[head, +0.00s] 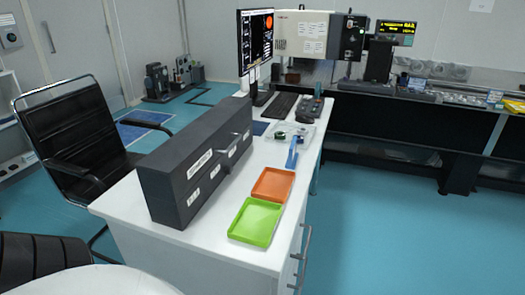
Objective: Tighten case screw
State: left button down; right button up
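A long dark grey case (192,170) with white labels and a handle stands on the white desk (262,257). No screw can be made out on it at this size. A slim blue item (293,153), too small to identify, lies on the desk behind the orange tray (273,184). A clear dish or bag (287,134) with small dark green contents is behind it. Neither of my grippers is in view.
A lime green tray (255,222) is at the desk's near right, empty like the orange one. A monitor (256,40), keyboard (279,105) and dark handset-like device (309,108) are at the far end. A black chair (75,135) stands left. Blue floor (400,215) is clear at right.

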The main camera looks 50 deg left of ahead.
aim_at(229, 170)
jog(key=i, duration=2.75)
jog(key=u, duration=4.5)
